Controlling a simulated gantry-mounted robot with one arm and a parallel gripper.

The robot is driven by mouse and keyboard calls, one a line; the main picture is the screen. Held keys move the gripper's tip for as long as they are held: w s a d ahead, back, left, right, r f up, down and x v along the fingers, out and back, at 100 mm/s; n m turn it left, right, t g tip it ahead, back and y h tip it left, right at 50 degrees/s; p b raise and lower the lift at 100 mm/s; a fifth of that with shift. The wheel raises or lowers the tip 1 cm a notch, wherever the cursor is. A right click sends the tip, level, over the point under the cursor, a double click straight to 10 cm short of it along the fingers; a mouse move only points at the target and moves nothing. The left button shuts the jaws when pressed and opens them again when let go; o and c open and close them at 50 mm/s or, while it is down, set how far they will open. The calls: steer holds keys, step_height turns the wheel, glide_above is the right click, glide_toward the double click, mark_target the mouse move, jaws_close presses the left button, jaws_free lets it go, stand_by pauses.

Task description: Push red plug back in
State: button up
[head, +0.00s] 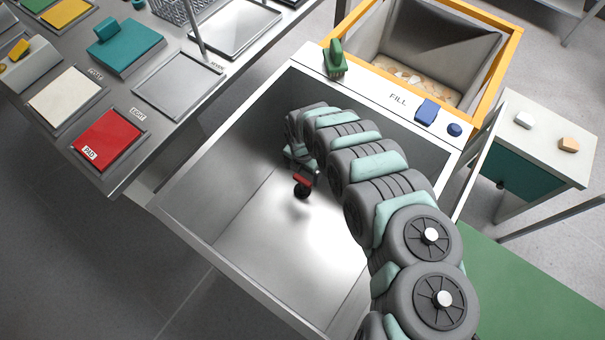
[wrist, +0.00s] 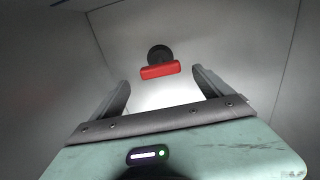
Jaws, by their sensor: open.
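The red plug (head: 302,181) shows inside the metal basin, just below my gripper in the head view. In the wrist view it is a red bar-shaped handle (wrist: 160,71) with a round black part (wrist: 160,53) behind it. My gripper (wrist: 162,88) is open, its two fingers spread to either side. The plug lies ahead of the fingertips, roughly centred between them. I see no contact between them. In the head view my arm hides most of the gripper (head: 301,165). I cannot tell how the plug sits against its hole.
The basin's walls (head: 205,245) surround my gripper, and its floor (head: 275,235) is bare. A white FILL ledge (head: 375,90) carries a green handle (head: 335,60) and a blue block (head: 427,111). An orange-rimmed bin (head: 505,60) stands behind. A bench at left holds coloured pads, including a red one (head: 108,138).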

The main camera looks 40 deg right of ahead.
step_height(320, 180, up, 6)
steer(key=shift+f+p, duration=0.1)
steer(key=shift+p, duration=0.95)
